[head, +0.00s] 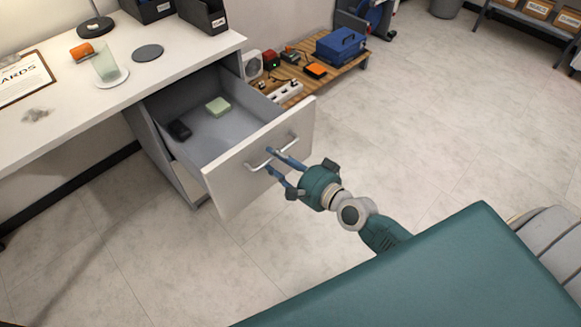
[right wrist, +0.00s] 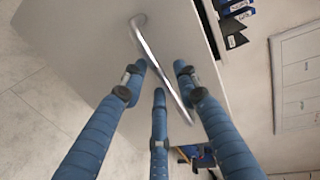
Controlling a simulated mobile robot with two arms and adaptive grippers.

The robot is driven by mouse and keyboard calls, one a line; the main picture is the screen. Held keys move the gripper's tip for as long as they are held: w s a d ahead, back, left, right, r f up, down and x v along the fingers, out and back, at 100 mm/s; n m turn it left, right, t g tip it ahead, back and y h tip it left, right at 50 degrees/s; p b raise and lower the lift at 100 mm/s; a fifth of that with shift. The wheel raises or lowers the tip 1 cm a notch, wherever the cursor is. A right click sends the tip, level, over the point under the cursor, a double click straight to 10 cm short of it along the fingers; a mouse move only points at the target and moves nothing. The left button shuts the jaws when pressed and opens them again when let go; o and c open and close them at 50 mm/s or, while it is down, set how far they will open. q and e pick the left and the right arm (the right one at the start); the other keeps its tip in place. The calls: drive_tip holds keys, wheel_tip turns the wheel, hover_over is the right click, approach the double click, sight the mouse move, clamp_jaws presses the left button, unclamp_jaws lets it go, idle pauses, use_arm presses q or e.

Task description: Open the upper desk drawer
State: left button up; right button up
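The upper desk drawer (head: 232,185) is pulled well out of the white desk (head: 185,72), its grey inside showing. Its front carries a curved metal handle (head: 258,164), which also crosses the right wrist view (right wrist: 160,62). My right gripper (head: 273,161) is at the handle, its blue fingers spread. In the right wrist view the bar runs between the fingertips, with gaps visible beside it; I cannot tell whether any finger touches it. A pale green block (head: 217,106) and a small dark object (head: 179,130) lie in the drawer. My left gripper is out of view.
A glass (head: 104,66), an orange cylinder (head: 82,51), a dark disc (head: 148,53) and a clipboard (head: 24,78) are on the desk. A low wooden platform with a blue toolbox (head: 340,45) stands behind the drawer. The floor right of the drawer is clear.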

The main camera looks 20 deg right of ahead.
drive_tip(key=v, duration=1)
drive_tip(key=shift+s, duration=0.3)
